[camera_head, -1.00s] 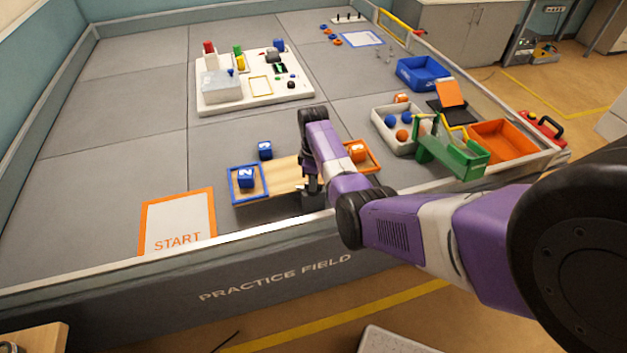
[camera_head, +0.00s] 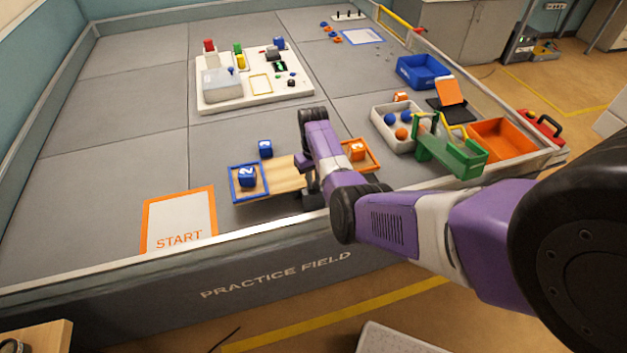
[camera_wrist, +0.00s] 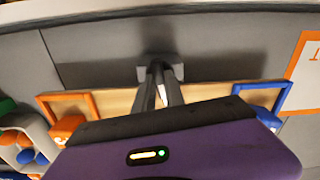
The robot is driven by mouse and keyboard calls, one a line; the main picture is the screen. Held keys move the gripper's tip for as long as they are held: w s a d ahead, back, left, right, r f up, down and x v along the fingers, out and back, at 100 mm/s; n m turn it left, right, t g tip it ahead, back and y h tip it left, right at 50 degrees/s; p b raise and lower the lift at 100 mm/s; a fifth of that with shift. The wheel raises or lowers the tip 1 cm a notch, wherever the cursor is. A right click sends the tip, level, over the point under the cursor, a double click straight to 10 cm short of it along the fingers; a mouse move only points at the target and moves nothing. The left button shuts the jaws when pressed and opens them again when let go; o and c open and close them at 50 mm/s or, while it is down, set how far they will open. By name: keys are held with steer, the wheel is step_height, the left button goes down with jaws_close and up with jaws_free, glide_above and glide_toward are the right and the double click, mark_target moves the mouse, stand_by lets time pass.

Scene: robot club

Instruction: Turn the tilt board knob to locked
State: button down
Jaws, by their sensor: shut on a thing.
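The tilt board (camera_head: 282,179) is a wooden plank near the front edge of the field, with a blue-framed end at left and an orange-framed end at right. It also shows in the wrist view (camera_wrist: 113,105). A blue cube marked 2 (camera_head: 247,176) sits in the blue end and an orange cube (camera_head: 357,152) in the orange end. My gripper (camera_wrist: 160,88) is at the middle of the board, its fingers close together on the knob. The knob itself is hidden between and behind the fingers, so its setting cannot be read. A grey bracket (camera_wrist: 177,71) shows just past the fingertips.
The START mat (camera_head: 180,216) is to the left. A white tray of balls (camera_head: 381,122), a green ramp (camera_head: 447,150) and an orange bin (camera_head: 503,140) stand right. The field wall (camera_head: 150,262) runs close in front.

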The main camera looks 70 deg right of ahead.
steer(key=shift+m, duration=0.9)
steer(key=c, duration=1.4)
jaws_free()
steer(key=shift+r, duration=3.95)
steer(key=shift+w+d, duration=0.1)
